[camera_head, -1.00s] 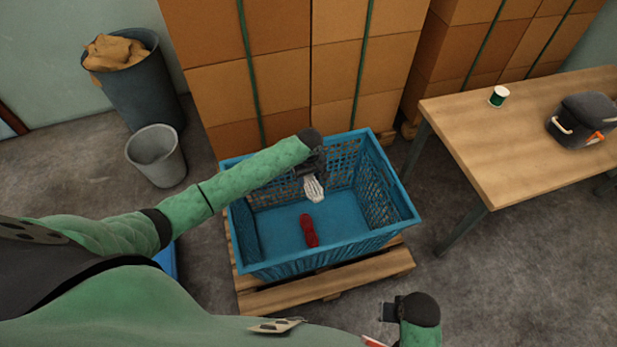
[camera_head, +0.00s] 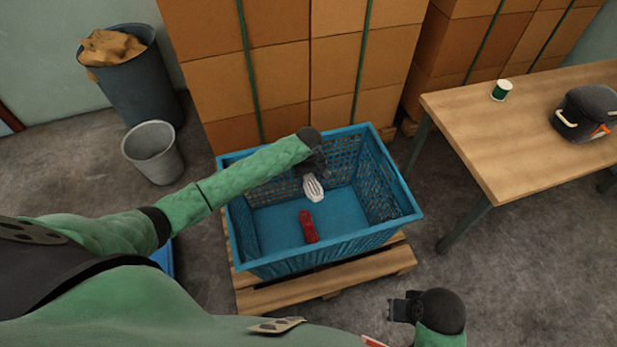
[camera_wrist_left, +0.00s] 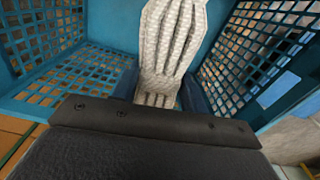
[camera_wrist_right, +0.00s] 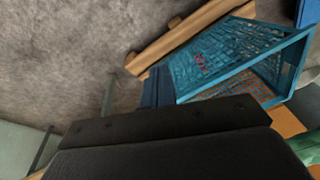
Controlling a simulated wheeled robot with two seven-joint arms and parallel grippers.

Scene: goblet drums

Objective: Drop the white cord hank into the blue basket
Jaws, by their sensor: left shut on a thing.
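The white cord hank (camera_head: 313,188) is held by my left gripper (camera_head: 311,174) over the blue basket (camera_head: 398,205), within its rim outline in the head view. In the left wrist view the hank (camera_wrist_left: 170,40) hangs between the fingers, with the basket's mesh walls (camera_wrist_left: 60,55) around it. A red hank (camera_head: 308,227) lies on the basket floor. My right gripper (camera_head: 391,310) is low at the right, apart from the basket; whether its jaws are open is unclear. The right wrist view shows the basket (camera_wrist_right: 215,60) from the side.
The basket stands on a wooden pallet (camera_head: 330,285) before stacked cartons (camera_head: 280,75). A grey bin (camera_head: 152,153) and a larger dark bin (camera_head: 140,85) stand left.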

